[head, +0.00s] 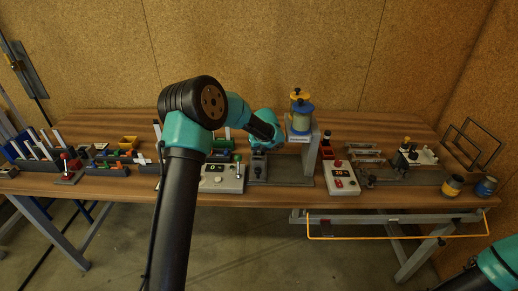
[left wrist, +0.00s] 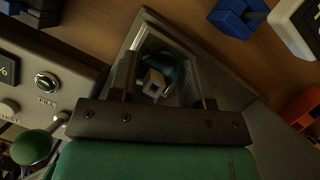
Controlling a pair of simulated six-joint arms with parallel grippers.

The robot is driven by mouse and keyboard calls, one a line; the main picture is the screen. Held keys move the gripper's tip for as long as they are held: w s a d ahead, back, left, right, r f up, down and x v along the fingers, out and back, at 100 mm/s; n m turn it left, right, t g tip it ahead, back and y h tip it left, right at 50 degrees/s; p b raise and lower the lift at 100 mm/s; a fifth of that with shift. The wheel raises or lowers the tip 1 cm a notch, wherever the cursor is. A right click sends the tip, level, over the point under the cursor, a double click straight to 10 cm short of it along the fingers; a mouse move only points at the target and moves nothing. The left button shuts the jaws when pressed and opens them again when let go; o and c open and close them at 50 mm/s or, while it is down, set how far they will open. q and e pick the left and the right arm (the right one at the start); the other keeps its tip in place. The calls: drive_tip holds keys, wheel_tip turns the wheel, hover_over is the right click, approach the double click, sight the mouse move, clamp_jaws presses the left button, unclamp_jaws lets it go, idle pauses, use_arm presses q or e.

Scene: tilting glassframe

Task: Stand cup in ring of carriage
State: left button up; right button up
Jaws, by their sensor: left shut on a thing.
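A dark, glossy rounded shape (left wrist: 165,65) with a pale square piece (left wrist: 153,82) shows there; whether this is the cup I cannot tell. The ring of the carriage is not clear in either view. A blue and yellow container (head: 300,116) sits on top of the frame. My right gripper is out of view.
A grey control box (head: 222,180) with a green-ball lever (left wrist: 32,148) stands close left of the gripper. Another control box (head: 341,178) stands right of the frame. Two jars, yellow (head: 453,185) and blue (head: 486,187), stand at the right front edge. Coloured blocks and racks crowd the left.

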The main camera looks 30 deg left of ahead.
use_arm(q)
drive_tip(key=shift+f, duration=0.4)
drive_tip(key=shift+s+f, duration=0.15)
drive_tip(key=shift+f, duration=0.15)
drive_tip(key=o, duration=0.8)
drive_tip(key=shift+f, duration=0.15)
drive_tip(key=shift+o, duration=0.7)
drive_tip(key=shift+r, duration=0.3)
drive_tip(key=v, duration=1.3)
drive_tip(key=shift+w+a+r, duration=0.1)
drive_tip(key=shift+w+a, duration=0.1)
